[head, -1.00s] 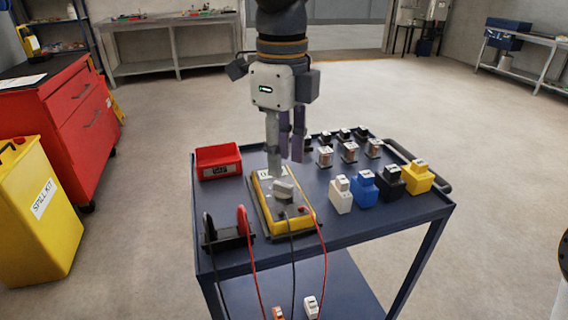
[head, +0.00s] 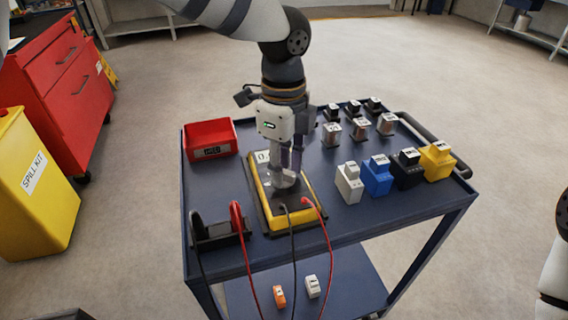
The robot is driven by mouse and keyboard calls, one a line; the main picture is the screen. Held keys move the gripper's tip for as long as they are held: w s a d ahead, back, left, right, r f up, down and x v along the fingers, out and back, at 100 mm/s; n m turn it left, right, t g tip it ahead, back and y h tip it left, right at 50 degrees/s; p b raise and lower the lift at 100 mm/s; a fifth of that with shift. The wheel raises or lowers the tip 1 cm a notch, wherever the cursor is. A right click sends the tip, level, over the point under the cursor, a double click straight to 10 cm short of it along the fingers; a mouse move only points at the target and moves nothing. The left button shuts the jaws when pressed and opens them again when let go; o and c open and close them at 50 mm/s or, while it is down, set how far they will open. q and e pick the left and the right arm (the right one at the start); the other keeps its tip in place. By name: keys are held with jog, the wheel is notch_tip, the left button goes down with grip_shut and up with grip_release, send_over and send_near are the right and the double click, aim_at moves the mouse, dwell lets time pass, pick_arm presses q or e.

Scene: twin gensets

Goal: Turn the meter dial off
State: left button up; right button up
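The yellow and grey meter (head: 262,205) lies flat on the blue cart's top. A black lead and a red lead (head: 307,201) plug into the meter's near end. My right gripper is not in view; part of my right arm shows at the right edge.
The blue cart (head: 350,222) holds a red bin (head: 209,139), a black probe holder (head: 220,232), a row of coloured blocks (head: 377,177) and several small parts behind them. Orange and white pieces (head: 312,287) lie on the lower shelf. A yellow spill kit bin (head: 37,190) stands left.

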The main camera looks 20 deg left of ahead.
pick_arm(q)
jog(key=shift+f, duration=0.1)
grip_shut()
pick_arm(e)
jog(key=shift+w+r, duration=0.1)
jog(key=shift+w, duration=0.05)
pick_arm(q)
jog(key=shift+r+n+p, duration=0.2)
jog(key=shift+n+p, duration=0.2)
jog(key=shift+n, duration=1.3)
jog(key=shift+f+n+p, duration=0.15)
jog(key=shift+n+p, duration=0.3)
jog(key=shift+n, duration=2.25)
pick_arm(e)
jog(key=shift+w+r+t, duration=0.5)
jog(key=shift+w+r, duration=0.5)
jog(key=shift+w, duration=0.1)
